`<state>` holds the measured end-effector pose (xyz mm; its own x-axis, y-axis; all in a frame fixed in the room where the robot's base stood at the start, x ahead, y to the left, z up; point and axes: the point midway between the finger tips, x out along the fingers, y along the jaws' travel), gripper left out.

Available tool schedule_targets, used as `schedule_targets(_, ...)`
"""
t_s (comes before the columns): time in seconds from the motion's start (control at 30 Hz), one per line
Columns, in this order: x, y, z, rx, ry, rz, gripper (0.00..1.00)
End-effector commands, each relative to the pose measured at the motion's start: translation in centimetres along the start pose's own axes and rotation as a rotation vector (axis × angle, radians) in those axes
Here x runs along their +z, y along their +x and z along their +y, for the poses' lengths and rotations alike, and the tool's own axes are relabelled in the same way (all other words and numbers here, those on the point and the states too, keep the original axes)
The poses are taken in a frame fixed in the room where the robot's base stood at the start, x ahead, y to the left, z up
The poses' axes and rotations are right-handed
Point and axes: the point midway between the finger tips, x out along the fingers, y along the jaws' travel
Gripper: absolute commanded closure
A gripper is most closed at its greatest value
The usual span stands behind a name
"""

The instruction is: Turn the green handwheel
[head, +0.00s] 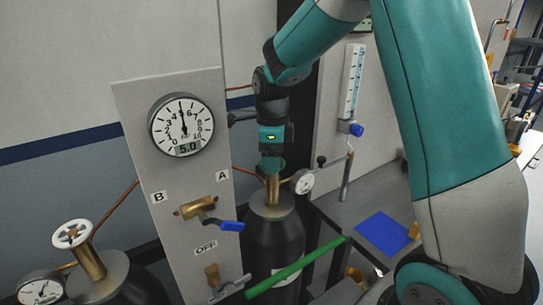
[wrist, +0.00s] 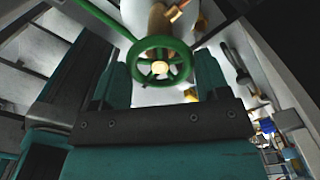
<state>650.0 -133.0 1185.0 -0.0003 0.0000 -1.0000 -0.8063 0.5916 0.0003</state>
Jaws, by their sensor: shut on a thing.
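The green handwheel (head: 268,164) tops the brass valve of the dark cylinder (head: 272,240) in the middle of the head view. My gripper (head: 271,152) comes down onto it from above and hides part of its rim. In the wrist view the green handwheel (wrist: 161,61) shows its spokes and pale hub, between the two fingers of my gripper (wrist: 162,75). The gripper is shut on the wheel, with a finger at each side of the rim.
A panel (head: 150,110) with a gauge (head: 181,124) reading 5.0 stands left of the cylinder. A small gauge (head: 303,181) sits right of the brass valve. A white handwheel (head: 73,233) is at lower left.

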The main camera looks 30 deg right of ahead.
Motion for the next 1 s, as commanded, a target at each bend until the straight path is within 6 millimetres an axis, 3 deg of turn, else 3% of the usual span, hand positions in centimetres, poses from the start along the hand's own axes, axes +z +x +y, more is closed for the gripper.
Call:
schedule_targets(0.33,-0.05,-0.13,-0.13,-0.004,0.148,-0.001,0.55)
schedule_targets(0.9,-0.05,-0.12,-0.12,-0.004,0.177,0.000,0.55)
schedule_targets(0.93,-0.05,-0.12,-0.12,-0.004,0.177,0.000,0.24)
schedule_targets(1.0,-0.04,-0.10,-0.10,-0.003,0.176,0.000,0.08)
